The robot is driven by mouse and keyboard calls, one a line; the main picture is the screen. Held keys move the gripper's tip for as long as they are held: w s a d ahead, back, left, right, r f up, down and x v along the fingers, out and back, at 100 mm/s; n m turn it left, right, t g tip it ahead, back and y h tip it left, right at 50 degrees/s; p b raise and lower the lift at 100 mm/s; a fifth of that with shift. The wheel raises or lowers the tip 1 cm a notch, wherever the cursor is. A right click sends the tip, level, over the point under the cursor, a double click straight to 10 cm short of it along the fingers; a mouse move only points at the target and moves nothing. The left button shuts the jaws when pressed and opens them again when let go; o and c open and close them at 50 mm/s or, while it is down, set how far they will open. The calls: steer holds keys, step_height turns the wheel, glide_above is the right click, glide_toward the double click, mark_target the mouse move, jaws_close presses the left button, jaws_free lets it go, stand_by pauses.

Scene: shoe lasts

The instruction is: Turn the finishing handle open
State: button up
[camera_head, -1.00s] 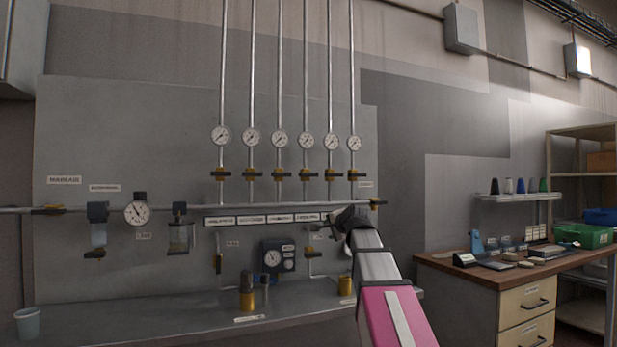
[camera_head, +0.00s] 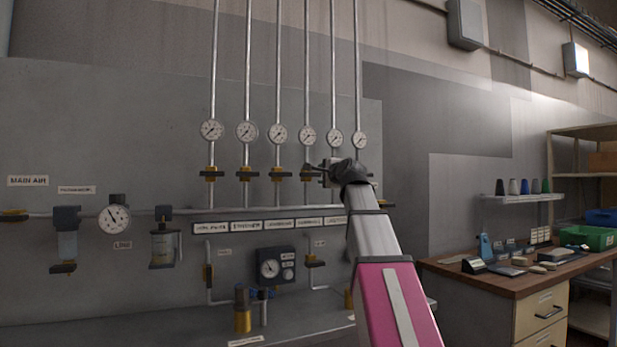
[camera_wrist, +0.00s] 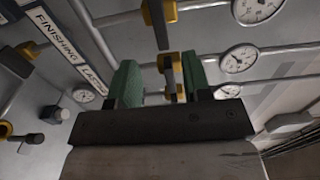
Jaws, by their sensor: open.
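My gripper (camera_head: 322,172) is raised to the right part of the row of line valves in the head view, hiding part of the row. In the wrist view my gripper (camera_wrist: 160,66) is open, its green pads apart. A brass valve with a dark handle (camera_wrist: 172,72) shows in the gap between the pads; I cannot tell whether they touch it. A label reading "FINISHING" (camera_wrist: 56,32) is at upper left in the wrist view. Which valve it belongs to is not clear.
Another valve (camera_wrist: 160,18) is close by in the wrist view. Pressure gauges (camera_head: 278,134) and vertical pipes line the grey panel. A bench with drawers (camera_head: 530,290) stands at right. A regulator (camera_head: 274,265) is mounted lower down.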

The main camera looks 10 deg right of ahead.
mark_target(312, 175)
steer(key=x, duration=1)
steer(key=shift+w, duration=0.25)
jaws_close()
